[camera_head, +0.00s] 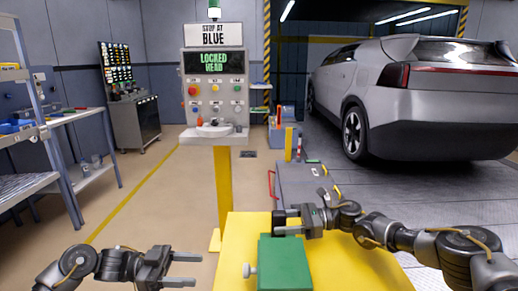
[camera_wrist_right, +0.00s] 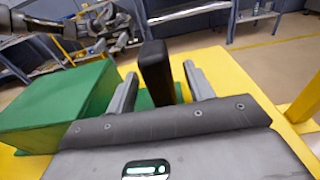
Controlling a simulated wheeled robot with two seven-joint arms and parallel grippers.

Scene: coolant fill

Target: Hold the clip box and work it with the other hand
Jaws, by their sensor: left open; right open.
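A green box (camera_head: 284,262) sits on the yellow table top, with a pale knob (camera_head: 250,271) on its left side. It also shows at the left of the right wrist view (camera_wrist_right: 55,110). A black upright block (camera_wrist_right: 156,72) stands just behind the box in the head view. My right gripper (camera_head: 286,222) is open around this block, with a finger on each side; gaps show in the wrist view. My left gripper (camera_head: 186,270) is open and empty, left of the table and apart from the box. Any clip on the box cannot be made out.
The yellow table (camera_head: 345,265) is bare to the right of the box. A control panel (camera_head: 213,85) on a yellow post stands behind, reading "STOP AT BLUE" and "LOCKED HEAD". A grey car (camera_head: 420,95) stands at the right. A shelf bench (camera_head: 85,175) is at the left.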

